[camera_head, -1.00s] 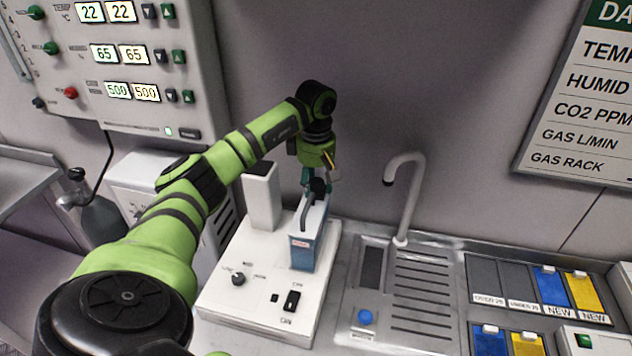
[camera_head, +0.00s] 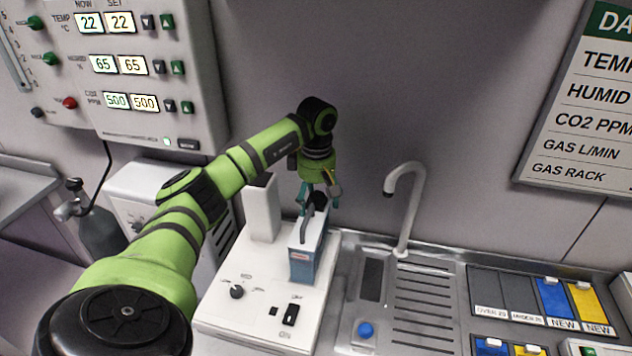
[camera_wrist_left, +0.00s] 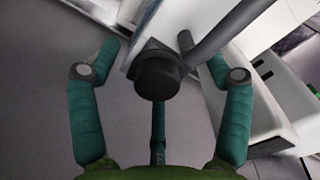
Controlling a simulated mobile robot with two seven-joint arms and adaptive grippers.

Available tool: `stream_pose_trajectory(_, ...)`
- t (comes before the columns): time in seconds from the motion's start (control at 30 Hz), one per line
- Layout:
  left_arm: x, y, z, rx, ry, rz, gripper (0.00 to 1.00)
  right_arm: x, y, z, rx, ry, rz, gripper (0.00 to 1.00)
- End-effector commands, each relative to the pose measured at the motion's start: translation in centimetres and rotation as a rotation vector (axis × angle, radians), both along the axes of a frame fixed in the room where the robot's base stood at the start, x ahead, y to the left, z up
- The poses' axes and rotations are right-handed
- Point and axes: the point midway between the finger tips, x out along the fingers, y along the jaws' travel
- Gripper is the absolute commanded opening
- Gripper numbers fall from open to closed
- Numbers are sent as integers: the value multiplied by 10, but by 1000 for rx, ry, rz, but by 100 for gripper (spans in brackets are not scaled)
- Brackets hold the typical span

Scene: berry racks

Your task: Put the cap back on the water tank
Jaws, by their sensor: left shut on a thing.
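The water tank (camera_head: 303,262), a slim blue and pale box with a dark handle, stands upright on a white machine (camera_head: 225,310). The black round cap (camera_wrist_left: 157,76) is at the tank's top end, between the teal fingers of my left gripper (camera_wrist_left: 160,58). In the head view the left gripper (camera_head: 319,197) points down over the tank's back end, shut on the cap. The fingers partly hide the cap there, and I cannot tell if it is fully seated. My right gripper is not in view.
A sink with a curved tap (camera_head: 405,205) and a blue round piece (camera_head: 365,330) lies right of the machine. Blue, yellow and grey packs (camera_head: 552,297) are further right. A white column (camera_head: 262,208) stands beside the tank. A control panel (camera_head: 130,75) hangs at upper left.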

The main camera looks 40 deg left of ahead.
Motion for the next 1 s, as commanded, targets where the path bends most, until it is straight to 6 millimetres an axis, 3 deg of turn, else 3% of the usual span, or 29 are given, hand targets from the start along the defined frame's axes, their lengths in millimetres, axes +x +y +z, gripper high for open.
stream_pose_trajectory(0.07,-1,-2,11,-4,4,-3,70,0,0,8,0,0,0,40)
stream_pose_trajectory(0.17,1,-1,24,-2,-4,-2,70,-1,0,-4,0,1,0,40)
stream_pose_trajectory(0.4,1,-2,82,0,-7,0,70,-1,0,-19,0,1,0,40)
stream_pose_trajectory(0.6,-1,-1,118,1,-4,1,70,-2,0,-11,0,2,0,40)
stream_pose_trajectory(1.0,-1,-2,131,-1,-2,1,70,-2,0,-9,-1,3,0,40)
